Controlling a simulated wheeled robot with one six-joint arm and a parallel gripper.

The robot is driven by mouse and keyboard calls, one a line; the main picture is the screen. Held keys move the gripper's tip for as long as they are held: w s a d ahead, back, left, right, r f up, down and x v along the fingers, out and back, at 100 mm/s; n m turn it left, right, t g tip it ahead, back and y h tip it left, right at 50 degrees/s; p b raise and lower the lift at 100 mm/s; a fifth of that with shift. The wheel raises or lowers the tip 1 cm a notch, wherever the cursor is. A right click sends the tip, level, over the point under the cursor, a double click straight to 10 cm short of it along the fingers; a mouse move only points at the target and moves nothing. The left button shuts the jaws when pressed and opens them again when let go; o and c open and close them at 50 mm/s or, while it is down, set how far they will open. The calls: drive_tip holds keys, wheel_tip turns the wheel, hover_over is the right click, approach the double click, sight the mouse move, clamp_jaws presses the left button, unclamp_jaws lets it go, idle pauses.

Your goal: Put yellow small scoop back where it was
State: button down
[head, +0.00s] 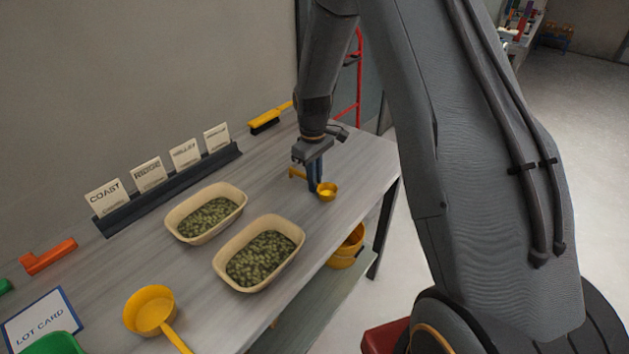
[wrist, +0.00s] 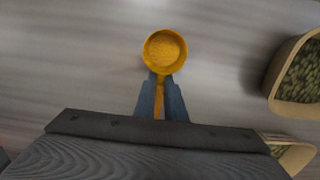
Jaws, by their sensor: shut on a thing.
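The small yellow scoop (head: 327,191) is at the far right part of the table in the head view. In the wrist view its round cup (wrist: 165,51) sticks out beyond the fingertips, with the handle between the fingers. My gripper (head: 315,180) is shut on the handle, and its fingers show in the wrist view (wrist: 161,100). The cup is upright and looks empty. I cannot tell whether it touches the tabletop. A larger yellow scoop (head: 150,310) lies at the near left of the table.
Two cream tubs of green pellets (head: 180,232) (head: 222,270) stand left of my gripper. A dark card rack (head: 170,190) and a yellow brush (head: 266,122) lie along the wall. The tabletop around my gripper is clear.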

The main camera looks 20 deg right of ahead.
drive_tip(key=shift+f, duration=0.15)
drive_tip(key=c, duration=1.8)
unclamp_jaws()
wheel_tip(320, 180, up, 12)
drive_tip(key=b, duration=0.3)
drive_tip(key=s+m, duration=0.2)
drive_tip(key=s, duration=0.6)
drive_tip(key=s+f+m+t, duration=0.1)
drive_tip(key=s+m, duration=0.1)
drive_tip(key=s, duration=0.6)
drive_tip(key=s+a+f+m, duration=0.1)
drive_tip(key=s+m, duration=0.2)
drive_tip(key=s, duration=0.5)
drive_tip(key=shift+s, duration=0.1)
